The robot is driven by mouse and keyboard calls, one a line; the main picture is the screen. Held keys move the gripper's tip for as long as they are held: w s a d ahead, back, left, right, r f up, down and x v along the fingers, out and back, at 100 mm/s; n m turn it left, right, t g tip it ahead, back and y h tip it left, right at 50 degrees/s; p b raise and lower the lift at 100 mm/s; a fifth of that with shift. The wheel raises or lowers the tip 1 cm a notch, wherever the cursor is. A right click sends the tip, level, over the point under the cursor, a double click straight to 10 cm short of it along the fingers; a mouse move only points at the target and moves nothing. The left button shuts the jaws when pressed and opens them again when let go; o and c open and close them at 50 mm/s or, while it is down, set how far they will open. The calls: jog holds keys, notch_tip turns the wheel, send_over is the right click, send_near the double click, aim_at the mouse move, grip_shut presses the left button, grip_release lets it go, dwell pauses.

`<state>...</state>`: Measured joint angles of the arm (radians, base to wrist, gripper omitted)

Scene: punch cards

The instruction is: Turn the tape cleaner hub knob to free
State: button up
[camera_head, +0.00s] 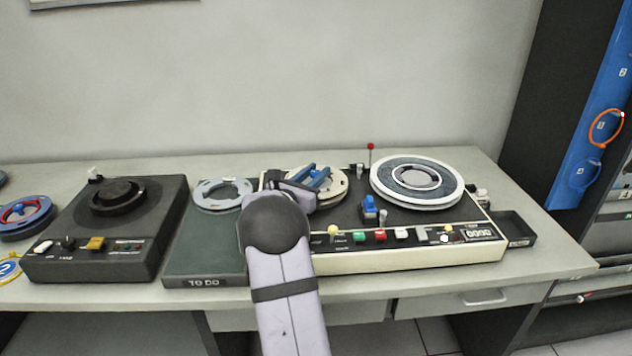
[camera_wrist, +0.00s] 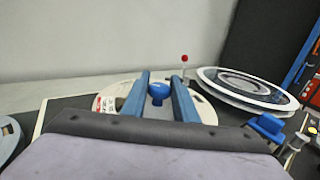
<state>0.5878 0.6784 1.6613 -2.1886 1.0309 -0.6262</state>
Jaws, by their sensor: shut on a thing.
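The tape cleaner (camera_head: 440,255) is a cream machine with a dark top. Its left hub carries a cream reel (camera_head: 338,187), which also shows in the wrist view (camera_wrist: 207,112). A round blue hub knob (camera_wrist: 157,91) stands at the middle of that reel. My gripper (camera_head: 312,172) reaches over the reel from the front, and its blue fingers (camera_wrist: 160,84) stand either side of the knob, shut on it. In the head view the fingers and wrist hide most of the knob. Any marking for the knob's setting cannot be read.
A large white-rimmed reel (camera_head: 415,183) sits on the right hub. A red-tipped rod (camera_head: 370,148) stands between the hubs, and a blue lever (camera_head: 370,207) in front. A green TO DO tray (camera_head: 205,258) holding a grey reel (camera_head: 222,194) lies left, beside a black machine (camera_head: 110,240).

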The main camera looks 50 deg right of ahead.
aim_at(316, 172)
jog(key=shift+f+n+t+y+b, duration=0.2)
jog(key=shift+n+t+b, duration=0.35)
jog(key=shift+b, duration=0.6)
jog(key=shift+f+n+t+y+b, duration=0.1)
jog(key=shift+n+t+y+b, duration=0.2)
jog(key=shift+t+b, duration=0.65)
jog(key=n+t+b, duration=0.1)
jog(key=t+b, duration=0.1)
jog(key=b, duration=0.3)
jog(key=shift+n+y+b, duration=0.35)
jog(key=shift+y, duration=0.05)
jog(key=shift+n+t+y+b, duration=0.3)
jog(key=shift+t+b, duration=0.1)
jog(key=shift+b, duration=0.85)
jog(key=shift+r+n+t+y+b, duration=0.25)
jog(key=shift+n+t+y+b, duration=0.25)
jog(key=shift+b, duration=1.05)
jog(key=o, duration=1)
jog(key=shift+r, duration=0.2)
notch_tip(316, 172, up, 10)
jog(key=p, duration=0.3)
jog(key=shift+f, duration=0.1)
